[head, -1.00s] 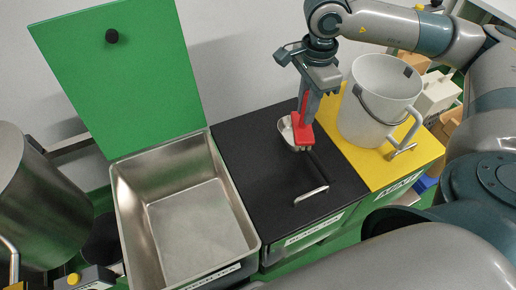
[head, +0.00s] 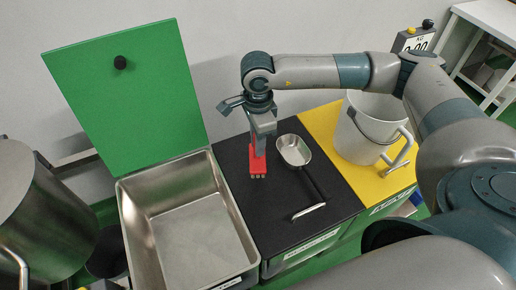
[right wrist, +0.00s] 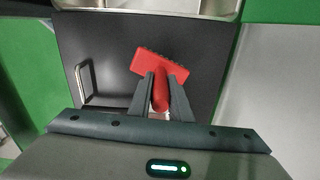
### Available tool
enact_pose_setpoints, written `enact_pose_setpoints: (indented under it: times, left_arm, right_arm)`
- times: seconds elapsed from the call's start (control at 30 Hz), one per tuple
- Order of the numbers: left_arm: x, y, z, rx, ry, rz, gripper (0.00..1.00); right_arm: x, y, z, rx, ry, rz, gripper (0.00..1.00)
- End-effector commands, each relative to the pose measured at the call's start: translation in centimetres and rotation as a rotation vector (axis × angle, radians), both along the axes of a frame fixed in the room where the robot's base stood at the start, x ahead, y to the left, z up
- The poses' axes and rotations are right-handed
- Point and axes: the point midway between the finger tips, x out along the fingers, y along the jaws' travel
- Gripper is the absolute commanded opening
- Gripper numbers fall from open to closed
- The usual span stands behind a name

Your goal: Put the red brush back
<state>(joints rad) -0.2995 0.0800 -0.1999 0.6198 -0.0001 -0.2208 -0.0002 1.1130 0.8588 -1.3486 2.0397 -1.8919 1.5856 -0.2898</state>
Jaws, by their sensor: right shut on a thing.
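The red brush (head: 258,165) hangs upright, bristles down, from my right gripper (head: 263,132), whose fingers are shut on its handle. It is over the left part of the black lid (head: 235,150), beside the scoop. I cannot tell whether the bristles touch the lid. In the right wrist view the red brush (right wrist: 164,66) sits between the two fingers of the gripper (right wrist: 160,88), its wide head beyond the tips. My left gripper is not in view.
A metal scoop (head: 294,150) with a black handle lies on the black lid. An open steel bin (head: 133,215) with a raised green lid (head: 130,90) is left. A white jug (head: 360,128) stands on the yellow lid (head: 325,118) at right. A large steel pot (head: 45,215) stands far left.

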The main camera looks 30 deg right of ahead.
Motion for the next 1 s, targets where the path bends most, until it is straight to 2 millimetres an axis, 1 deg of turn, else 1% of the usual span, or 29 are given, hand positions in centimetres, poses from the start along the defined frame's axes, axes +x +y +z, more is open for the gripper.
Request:
enact_pose_setpoints:
  times: [0.23,0.33,0.43,0.6,0.7,1.0]
  left_arm:
    - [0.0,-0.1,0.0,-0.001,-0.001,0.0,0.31]
    - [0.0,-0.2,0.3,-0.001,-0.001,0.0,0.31]
    - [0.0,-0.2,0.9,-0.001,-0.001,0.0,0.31]
    - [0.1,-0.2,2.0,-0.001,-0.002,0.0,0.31]
    - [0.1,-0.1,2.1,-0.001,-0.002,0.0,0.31]
    - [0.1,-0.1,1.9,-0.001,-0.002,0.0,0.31]
  right_arm:
    - [0.0,0.0,0.0,0.0,0.0,0.0,0.0]
    - [0.0,0.0,-0.2,0.0,0.001,-0.001,0.0]
    - [-0.1,0.0,-1.1,-0.001,0.002,-0.001,0.0]
    - [-0.1,0.0,-3.1,0.0,0.003,-0.002,0.0]
    - [0.0,0.0,-3.8,0.0,0.0,-0.001,0.0]
    - [0.0,0.0,-4.1,0.001,-0.001,0.0,0.0]
